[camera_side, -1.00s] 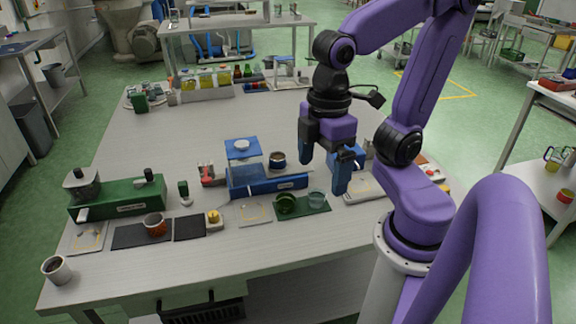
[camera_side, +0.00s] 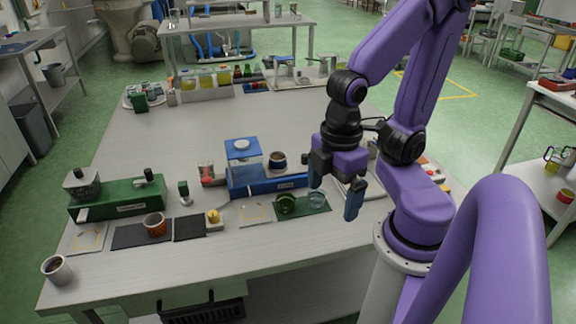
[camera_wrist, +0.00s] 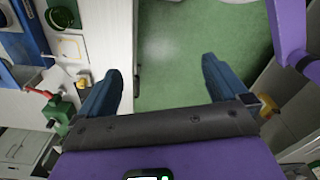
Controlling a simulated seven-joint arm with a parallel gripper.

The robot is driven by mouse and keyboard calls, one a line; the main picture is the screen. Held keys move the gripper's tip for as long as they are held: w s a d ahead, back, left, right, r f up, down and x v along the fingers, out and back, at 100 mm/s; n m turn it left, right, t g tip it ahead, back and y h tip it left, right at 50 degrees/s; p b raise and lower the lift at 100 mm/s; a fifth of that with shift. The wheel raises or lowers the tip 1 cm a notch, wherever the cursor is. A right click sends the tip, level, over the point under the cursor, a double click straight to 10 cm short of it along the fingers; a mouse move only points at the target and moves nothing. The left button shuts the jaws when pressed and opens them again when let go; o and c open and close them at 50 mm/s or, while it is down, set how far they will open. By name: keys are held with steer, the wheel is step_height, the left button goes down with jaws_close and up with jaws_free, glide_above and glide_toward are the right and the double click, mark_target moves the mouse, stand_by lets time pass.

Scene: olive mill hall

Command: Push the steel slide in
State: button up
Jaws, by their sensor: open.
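My gripper (camera_side: 336,186) is open and empty over the right part of the table, right of the blue machine (camera_side: 270,184). Its two dark blue fingers are spread apart in the wrist view (camera_wrist: 160,88), with floor and table edge showing between them. A green machine (camera_side: 128,200) stands at the far left of the table, with a grey hopper on top. A small pale metal bar (camera_side: 83,214) sticks out low at its front left. I cannot tell for sure that this bar is the steel slide. My gripper is far from it and touches nothing that I can see.
A green mat (camera_side: 303,208) with a green bowl and a clear cup lies below and left of my gripper. A dark mat (camera_side: 130,238) bears an amber cup (camera_side: 154,224).

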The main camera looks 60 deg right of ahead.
stand_by(0.4)
steer(key=shift+w, duration=0.15)
steer(key=c, duration=0.8)
steer(key=w+d+m, duration=0.1)
steer(key=w+m, duration=0.1)
steer(key=w, duration=0.2)
steer(key=w+m, duration=0.2)
steer(key=w, duration=0.1)
steer(key=w+d+m, duration=0.1)
steer(key=w+m, duration=0.2)
steer(key=w, duration=0.1)
steer(key=shift+w+d+r, duration=0.3)
steer(key=shift+d, duration=0.05)
steer(key=shift+c, duration=0.5)
steer(key=m, duration=1.6)
glide_above(305, 155)
step_height(305, 155, down, 3)
step_height(305, 155, down, 17)
steer(key=shift+f, duration=0.1)
steer(key=shift+w, duration=0.1)
jaws_close()
